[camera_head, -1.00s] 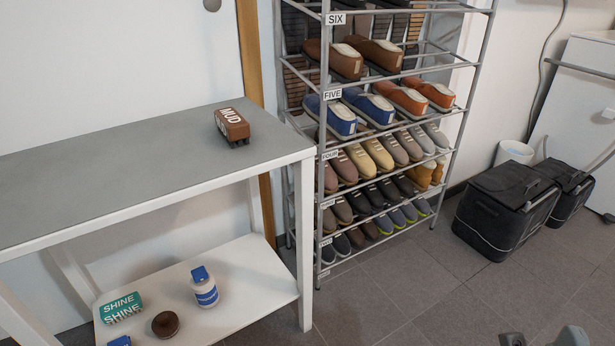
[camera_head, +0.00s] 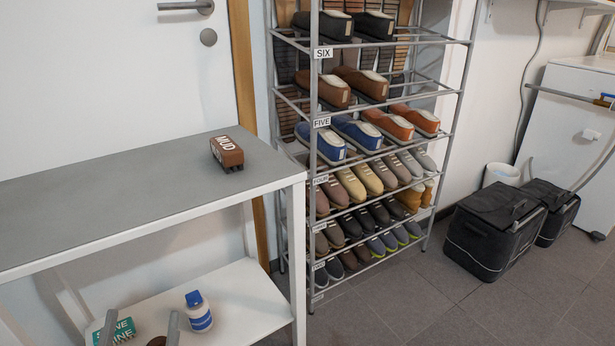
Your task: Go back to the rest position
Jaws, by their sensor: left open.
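My left gripper (camera_head: 142,315) shows at the bottom left edge, with two grey fingers spread apart and nothing between them. It appears in front of the bench's lower shelf and overlaps the view of the green SHINE box (camera_head: 125,329) and a dark round tin (camera_head: 157,341). I cannot tell its distance from them. My right gripper is not in view.
A grey-topped bench (camera_head: 110,195) with a brown MUD brush (camera_head: 227,153) on it stands at left. A white bottle with a blue cap (camera_head: 198,312) is on its lower shelf. A metal shoe rack (camera_head: 300,235) holds several shoe pairs. Black bags (camera_head: 492,232) stand right; floor in front is clear.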

